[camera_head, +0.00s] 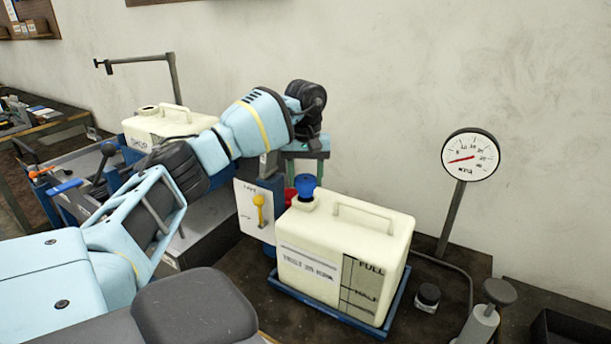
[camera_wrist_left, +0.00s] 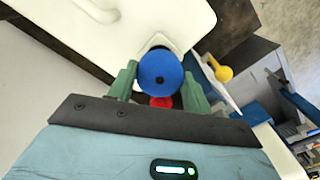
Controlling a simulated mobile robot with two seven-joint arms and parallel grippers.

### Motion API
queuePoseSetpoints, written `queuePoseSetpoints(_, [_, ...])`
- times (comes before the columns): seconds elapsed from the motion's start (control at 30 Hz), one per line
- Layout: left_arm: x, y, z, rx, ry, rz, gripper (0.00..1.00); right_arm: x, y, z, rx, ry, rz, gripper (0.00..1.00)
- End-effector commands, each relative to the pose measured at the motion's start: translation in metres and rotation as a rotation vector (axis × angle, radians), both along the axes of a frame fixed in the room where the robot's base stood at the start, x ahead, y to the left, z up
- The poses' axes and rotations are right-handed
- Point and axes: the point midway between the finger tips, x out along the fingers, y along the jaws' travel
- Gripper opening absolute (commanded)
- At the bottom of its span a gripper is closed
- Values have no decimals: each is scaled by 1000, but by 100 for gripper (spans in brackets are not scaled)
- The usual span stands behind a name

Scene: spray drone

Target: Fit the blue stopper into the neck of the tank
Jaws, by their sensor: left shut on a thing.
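The cream tank (camera_head: 345,250) stands upright in a blue tray (camera_head: 330,312), with a handle on top and FULL and HALF marks on its side. Its neck (camera_head: 304,204) is at the top left corner. The blue stopper (camera_head: 305,183) is upright at the neck's mouth; how deep it sits I cannot tell. My left gripper (camera_head: 306,170) reaches over from the left and is shut on the stopper. In the left wrist view the stopper (camera_wrist_left: 160,70) shows between the green fingers, hiding most of the neck. My right gripper is not in view.
A second cream tank (camera_head: 168,126) stands behind my left arm. A white panel with a yellow lever (camera_head: 259,205) and a red part (camera_head: 291,195) are close to the neck. A dial gauge (camera_head: 470,157) on a post and a black knob (camera_head: 428,296) stand at right.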

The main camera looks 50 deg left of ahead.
Motion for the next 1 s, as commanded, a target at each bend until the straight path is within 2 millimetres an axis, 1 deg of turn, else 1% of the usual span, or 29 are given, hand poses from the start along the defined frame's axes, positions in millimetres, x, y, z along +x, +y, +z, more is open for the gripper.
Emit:
queuePoseSetpoints(0.43, [0,0,-7,0,0,0,13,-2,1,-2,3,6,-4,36])
queuePoseSetpoints(1.0, [0,0,-19,0,1,0,13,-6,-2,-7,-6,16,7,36])
